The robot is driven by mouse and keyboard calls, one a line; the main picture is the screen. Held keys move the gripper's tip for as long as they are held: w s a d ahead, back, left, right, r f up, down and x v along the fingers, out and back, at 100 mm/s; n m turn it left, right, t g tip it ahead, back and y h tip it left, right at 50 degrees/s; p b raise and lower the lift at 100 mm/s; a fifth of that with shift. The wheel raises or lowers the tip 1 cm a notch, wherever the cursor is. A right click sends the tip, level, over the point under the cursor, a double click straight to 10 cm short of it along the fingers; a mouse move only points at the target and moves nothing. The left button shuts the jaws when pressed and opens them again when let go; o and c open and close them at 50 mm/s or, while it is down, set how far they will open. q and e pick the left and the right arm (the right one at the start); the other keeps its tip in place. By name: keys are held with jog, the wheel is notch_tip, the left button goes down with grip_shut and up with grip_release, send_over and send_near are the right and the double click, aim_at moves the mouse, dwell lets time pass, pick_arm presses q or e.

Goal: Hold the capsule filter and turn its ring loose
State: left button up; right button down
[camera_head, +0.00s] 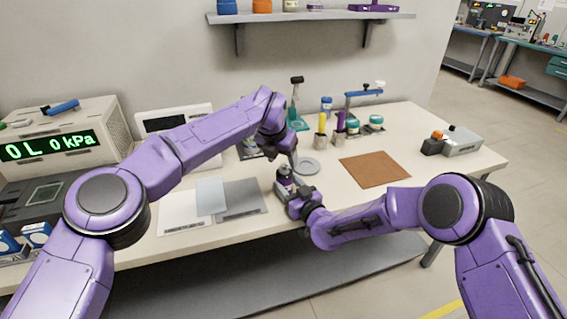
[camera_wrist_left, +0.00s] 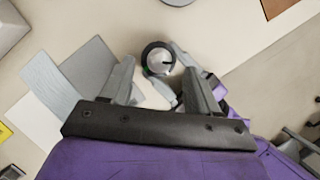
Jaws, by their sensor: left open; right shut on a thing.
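My right gripper (camera_head: 293,195) is shut on the filter's body, low down from the right. My left gripper (camera_head: 284,150) is above the filter, pointing down. In the left wrist view my left gripper (camera_wrist_left: 158,70) is open, with the ring between its spread fingers near their tips. I cannot tell whether the fingers touch it.
A brown mat (camera_head: 374,169) lies to the right and a grey round dish (camera_head: 308,166) just behind the filter. Grey and white sheets (camera_head: 240,199) lie to the left. Bottles and stands line the back, and a box (camera_head: 461,141) stands far right.

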aim_at(284, 165)
pick_arm(q)
jog(key=shift+x, duration=1.5)
jog(key=c, duration=1)
jog(key=shift+c, duration=0.2)
jog(key=n+y, duration=0.1)
jog(key=n, duration=0.2)
jog(key=shift+d+n, duration=0.1)
jog(key=shift+n, duration=0.2)
jog(key=shift+n+y, duration=0.9)
jog(key=shift+n, duration=1)
